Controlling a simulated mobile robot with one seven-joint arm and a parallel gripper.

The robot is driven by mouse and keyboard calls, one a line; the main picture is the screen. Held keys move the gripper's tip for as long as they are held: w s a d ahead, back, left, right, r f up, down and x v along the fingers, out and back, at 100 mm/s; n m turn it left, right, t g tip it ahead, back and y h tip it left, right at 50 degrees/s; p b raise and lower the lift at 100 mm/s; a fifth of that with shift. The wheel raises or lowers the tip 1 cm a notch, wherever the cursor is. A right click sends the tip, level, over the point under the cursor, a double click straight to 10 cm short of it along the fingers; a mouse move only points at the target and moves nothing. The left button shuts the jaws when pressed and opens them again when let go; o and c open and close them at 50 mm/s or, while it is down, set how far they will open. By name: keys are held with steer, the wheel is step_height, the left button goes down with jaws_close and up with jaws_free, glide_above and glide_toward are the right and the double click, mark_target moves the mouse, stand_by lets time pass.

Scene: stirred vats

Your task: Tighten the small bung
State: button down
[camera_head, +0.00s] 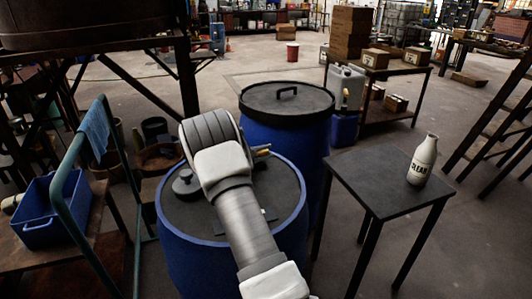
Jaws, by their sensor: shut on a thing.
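A blue drum (185,255) with a dark lid (285,190) stands in front of me. A dark round knob-like fitting (186,187) sits at the left of the lid. My arm reaches over the lid, and its white and grey wrist hides the fingers of my gripper (222,165). A brass-coloured piece (262,150) sticks out to the right from behind the wrist, near the lid's far edge; my gripper seems shut on it. I cannot make out the small bung; the wrist and forearm cover the middle of the lid.
A second blue drum (318,135) with a black handled lid (288,98) stands behind. At right, a dark table (375,182) bears a white bottle (422,160). At left are a green rail (66,205) and a blue bin (50,212). Open floor (455,225) lies at far right.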

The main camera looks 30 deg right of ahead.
steer(key=shift+s+m+g, duration=0.2)
steer(key=shift+m+g, duration=0.6)
steer(key=shift+g, duration=0.2)
steer(key=c, duration=0.7)
jaws_free()
steer(key=shift+r, duration=0.1)
steer(key=r, duration=0.3)
steer(key=r+p, duration=0.1)
steer(key=shift+s+d+r, duration=0.2)
steer(key=shift+d+r, duration=0.05)
steer(key=shift+r, duration=0.15)
steer(key=s+d+r, duration=0.1)
steer(key=s+r, duration=0.1)
steer(key=s, duration=0.1)
steer(key=s+d+r, duration=0.2)
steer(key=s, duration=0.1)
steer(key=s+d+r+p, duration=0.1)
steer(key=s+d+r, duration=0.1)
steer(key=s, duration=0.1)
steer(key=shift+s+d, duration=0.2)
steer(key=shift+s, duration=0.15)
